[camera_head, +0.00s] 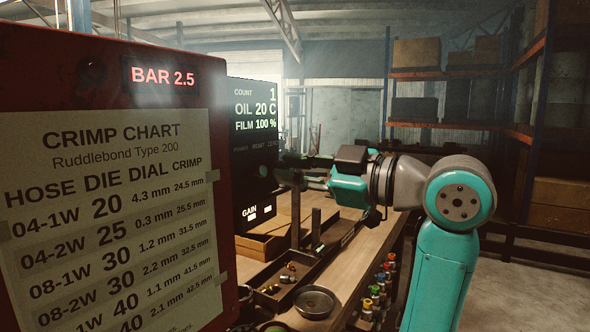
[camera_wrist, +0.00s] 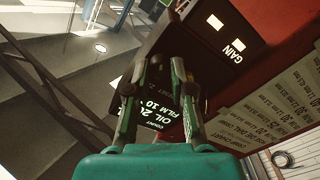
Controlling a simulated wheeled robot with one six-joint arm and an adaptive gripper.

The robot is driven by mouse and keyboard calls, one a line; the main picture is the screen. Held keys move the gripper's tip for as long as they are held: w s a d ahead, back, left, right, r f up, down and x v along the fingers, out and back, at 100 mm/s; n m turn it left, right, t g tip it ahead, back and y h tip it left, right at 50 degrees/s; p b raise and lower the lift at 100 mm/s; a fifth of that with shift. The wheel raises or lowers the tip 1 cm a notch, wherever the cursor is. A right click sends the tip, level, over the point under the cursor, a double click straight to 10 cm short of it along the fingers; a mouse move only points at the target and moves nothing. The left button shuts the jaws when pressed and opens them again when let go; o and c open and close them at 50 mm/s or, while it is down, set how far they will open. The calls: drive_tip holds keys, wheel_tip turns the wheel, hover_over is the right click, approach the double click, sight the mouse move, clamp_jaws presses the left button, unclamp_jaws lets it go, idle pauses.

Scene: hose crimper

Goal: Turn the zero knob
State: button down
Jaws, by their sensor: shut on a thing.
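The black control panel (camera_head: 252,112) stands just behind the red cabinet and shows COUNT 1, OIL 20 C and FILM 100 %. A small row of faint labels with RESET and ZERO runs below these lines. My gripper (camera_head: 283,165) reaches in from the right to the panel just below the ZERO label. In the wrist view my gripper (camera_wrist: 166,66) has its two green fingers converging at the panel face. They are shut on the zero knob, which is mostly hidden between the dark fingertips. How the knob is turned cannot be seen.
The red cabinet (camera_head: 218,60) with BAR 2.5 and the crimp chart (camera_head: 110,215) fills the left. A GAIN label with two white squares sits lower on the panel. The wooden bench (camera_head: 350,262) below carries trays, a round dish (camera_head: 314,302) and small fittings.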

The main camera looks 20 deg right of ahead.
drive_tip(key=shift+n, duration=0.4)
drive_tip(key=c, duration=1)
unclamp_jaws()
drive_tip(key=v, duration=1.2)
drive_tip(key=shift+f, duration=0.1)
